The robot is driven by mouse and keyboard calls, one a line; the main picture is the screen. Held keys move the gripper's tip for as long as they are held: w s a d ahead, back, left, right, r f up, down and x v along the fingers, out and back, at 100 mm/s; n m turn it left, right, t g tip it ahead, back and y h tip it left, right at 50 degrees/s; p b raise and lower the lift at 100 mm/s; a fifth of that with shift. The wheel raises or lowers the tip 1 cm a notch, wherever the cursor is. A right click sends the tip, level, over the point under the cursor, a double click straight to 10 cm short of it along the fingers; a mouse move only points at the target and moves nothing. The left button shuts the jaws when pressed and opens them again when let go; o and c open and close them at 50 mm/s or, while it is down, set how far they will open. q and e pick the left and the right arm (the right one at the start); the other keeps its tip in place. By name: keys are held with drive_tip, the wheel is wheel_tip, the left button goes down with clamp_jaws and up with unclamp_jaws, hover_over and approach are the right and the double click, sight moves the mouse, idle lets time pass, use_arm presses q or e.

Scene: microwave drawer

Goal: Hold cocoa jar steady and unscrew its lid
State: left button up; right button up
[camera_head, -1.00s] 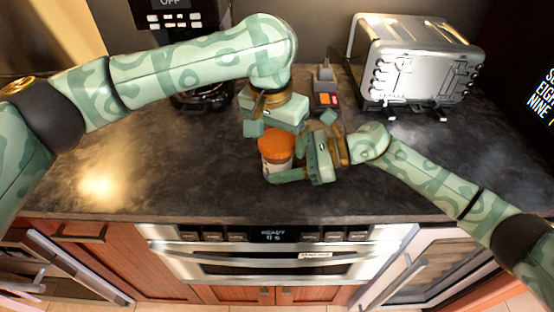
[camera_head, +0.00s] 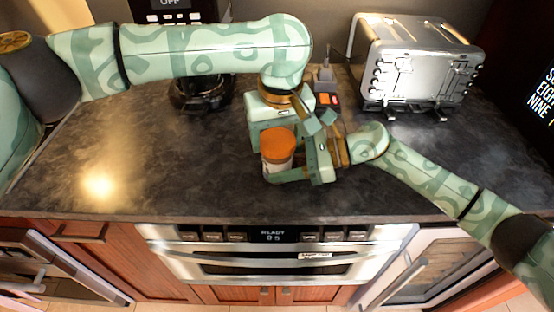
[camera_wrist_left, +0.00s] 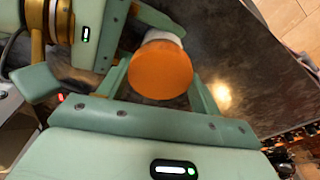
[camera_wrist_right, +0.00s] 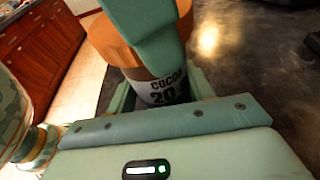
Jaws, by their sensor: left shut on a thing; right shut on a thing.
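The cocoa jar (camera_head: 278,164) is white with a broad orange lid (camera_head: 278,143) and stands upright near the counter's front. Its "COCOA" label (camera_wrist_right: 165,88) shows in the right wrist view. My right gripper (camera_head: 284,172) is shut on the jar's body from the right. My left gripper (camera_head: 283,138) is shut on the lid from above and behind. In the left wrist view the orange lid (camera_wrist_left: 161,70) sits between its fingers. In the right wrist view a left finger crosses in front of the lid (camera_wrist_right: 112,40). The lid appears seated on the jar; the seam is partly hidden.
A silver toaster (camera_head: 415,65) stands at the back right and a black coffee maker (camera_head: 200,95) at the back left. A small device with an orange display (camera_head: 326,99) is behind my grippers. The dark counter (camera_head: 150,160) is clear at left.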

sight(277, 139)
use_arm(q)
drive_tip(key=n, duration=0.4)
drive_tip(key=shift+n+y, duration=0.3)
drive_tip(key=shift+y, duration=0.1)
drive_tip(key=shift+r, duration=0.2)
drive_tip(key=shift+r, duration=2.45)
use_arm(e)
drive_tip(key=o, duration=1.5)
drive_tip(key=shift+c, duration=0.2)
drive_tip(key=v, duration=1.2)
